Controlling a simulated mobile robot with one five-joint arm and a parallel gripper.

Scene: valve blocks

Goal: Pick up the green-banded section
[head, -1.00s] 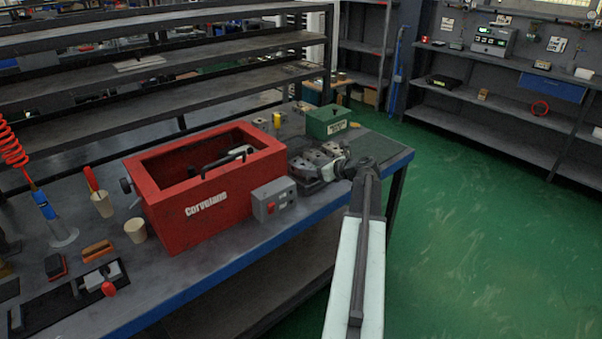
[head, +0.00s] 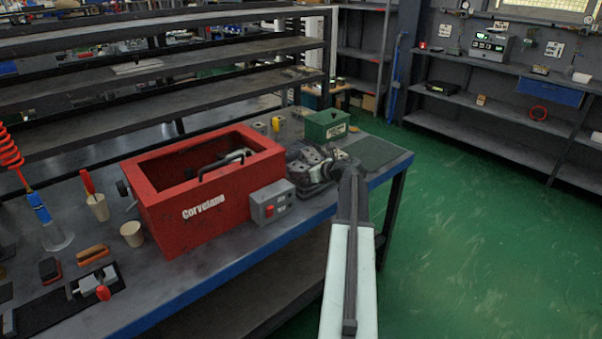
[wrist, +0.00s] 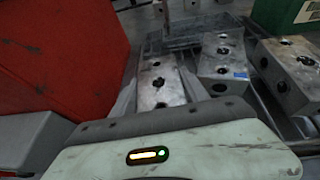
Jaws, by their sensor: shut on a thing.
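Grey metal valve blocks with round dark holes sit in a tray on the workbench, right of the red box. In the wrist view, my gripper (wrist: 158,98) is shut on one block (wrist: 160,78), with a pale finger along each side. No green band shows on the visible part of this block; its near end is hidden by my gripper body. A second block (wrist: 222,55) with a blue band stands just right of it. A third block (wrist: 292,68) lies further right. In the head view, my gripper (head: 318,166) is small and hard to make out among the blocks.
The red box (head: 210,202) stands close left of my gripper, with a grey switch box (head: 270,203) at its front corner. A green box (head: 326,124) stands behind the blocks. A dark mat (head: 378,152) lies at the bench's right end, clear of objects.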

